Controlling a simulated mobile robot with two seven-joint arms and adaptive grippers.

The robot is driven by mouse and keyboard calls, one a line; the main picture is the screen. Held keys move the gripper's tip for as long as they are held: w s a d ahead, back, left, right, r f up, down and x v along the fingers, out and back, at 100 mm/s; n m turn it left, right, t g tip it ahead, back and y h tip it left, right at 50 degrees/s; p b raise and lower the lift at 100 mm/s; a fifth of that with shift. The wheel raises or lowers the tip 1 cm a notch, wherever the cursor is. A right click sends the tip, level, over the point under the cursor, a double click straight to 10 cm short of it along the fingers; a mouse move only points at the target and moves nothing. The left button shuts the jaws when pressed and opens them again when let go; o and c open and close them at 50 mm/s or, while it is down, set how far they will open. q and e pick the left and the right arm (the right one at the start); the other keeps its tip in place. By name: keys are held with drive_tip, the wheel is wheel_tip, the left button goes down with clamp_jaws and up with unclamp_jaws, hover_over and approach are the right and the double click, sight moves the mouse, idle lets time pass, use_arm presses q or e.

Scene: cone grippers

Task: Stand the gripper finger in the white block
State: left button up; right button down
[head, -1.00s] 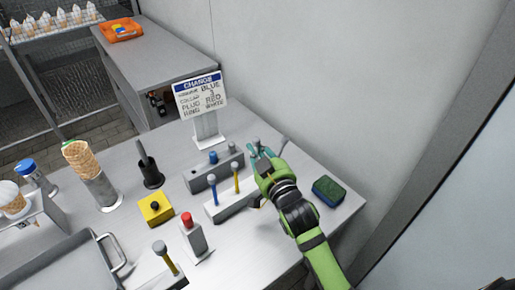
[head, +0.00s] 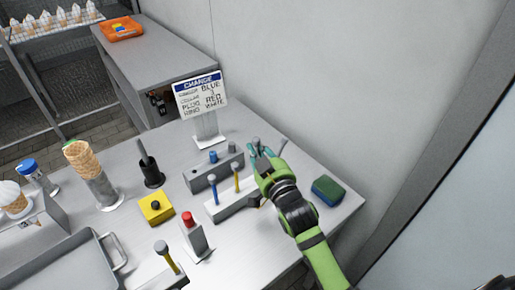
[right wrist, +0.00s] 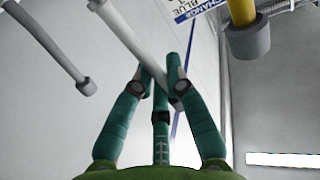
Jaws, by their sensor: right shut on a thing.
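The white block (head: 222,212) lies on the table, with a blue gripper finger (head: 212,192) and a yellow gripper finger (head: 236,179) standing in it. My right gripper (head: 266,153), green with teal fingers, is beyond the right end of the block. In the right wrist view its fingers (right wrist: 163,90) are shut on a pale grey gripper finger (right wrist: 133,38), which slants up to the left. Whether the held finger touches the block is hidden. My left gripper is not in view.
A grey block (head: 200,181) with a blue knob stands behind the white block. A sign (head: 201,95) stands further back. A green and blue sponge (head: 328,190) is to the right. A red-topped post (head: 194,236) and a yellow button box (head: 156,208) are to the left.

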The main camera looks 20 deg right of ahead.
drive_tip(key=shift+f+b, duration=1.3)
drive_tip(key=shift+f, duration=1)
drive_tip(key=c, duration=1.2)
unclamp_jaws()
drive_tip(key=shift+r, duration=0.1)
drive_tip(key=s, duration=0.8)
drive_tip(key=s+d, duration=0.1)
drive_tip(key=s, duration=0.3)
drive_tip(key=shift+r, duration=0.15)
